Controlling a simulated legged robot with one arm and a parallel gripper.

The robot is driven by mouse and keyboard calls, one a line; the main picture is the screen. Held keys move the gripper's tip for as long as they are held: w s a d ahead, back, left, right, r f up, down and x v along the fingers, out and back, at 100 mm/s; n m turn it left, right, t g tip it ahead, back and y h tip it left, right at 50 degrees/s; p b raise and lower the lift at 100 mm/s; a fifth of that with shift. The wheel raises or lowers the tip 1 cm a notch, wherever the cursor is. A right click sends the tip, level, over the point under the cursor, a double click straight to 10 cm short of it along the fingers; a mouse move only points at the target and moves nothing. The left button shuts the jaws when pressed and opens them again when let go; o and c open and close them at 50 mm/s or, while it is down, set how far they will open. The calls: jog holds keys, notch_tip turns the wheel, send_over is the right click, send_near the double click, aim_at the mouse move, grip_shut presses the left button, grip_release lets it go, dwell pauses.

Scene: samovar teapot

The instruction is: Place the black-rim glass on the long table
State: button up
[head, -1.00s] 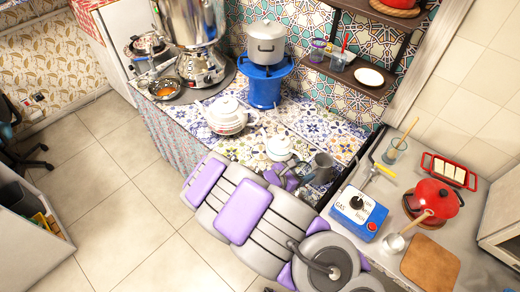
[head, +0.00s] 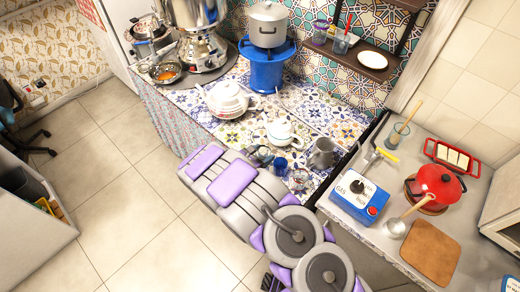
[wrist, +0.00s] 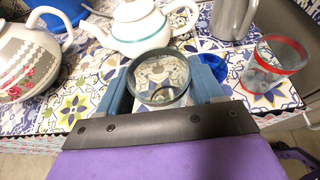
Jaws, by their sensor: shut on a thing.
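The black-rim glass (wrist: 160,82) is between the two blue-grey fingers of my gripper (wrist: 164,86) in the wrist view. The gripper is shut on it, and I look down into its open top. I cannot tell whether its base touches the tiled table (wrist: 75,85). In the head view my gripper (head: 262,155) is over the front part of the tiled table (head: 232,132), and the glass cannot be made out there. Which surface is the long table is not clear from these views.
A white teapot (wrist: 140,28) stands just behind the glass, a floral teapot (wrist: 28,62) to its left. A blue glass (wrist: 232,68) and a red-rim glass (wrist: 275,66) are close on the right.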

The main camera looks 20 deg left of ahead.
aim_at(260, 148)
jog(key=w, duration=0.2)
jog(key=w+a, duration=0.1)
jog(key=w, duration=0.1)
jog(key=shift+f, duration=0.25)
jog(key=f, duration=0.1)
jog(key=a+f+b, duration=0.1)
jog(key=w+f, duration=0.1)
jog(key=shift+a+f, duration=0.1)
jog(key=shift+a, duration=0.05)
jog(key=shift+d+f, duration=0.2)
jog(key=shift+f, duration=0.05)
jog(key=shift+d+r, duration=0.15)
jog(key=shift+d, duration=0.05)
jog(key=o, duration=1.1)
jog(key=shift+a+f, duration=0.2)
jog(key=shift+a, duration=0.05)
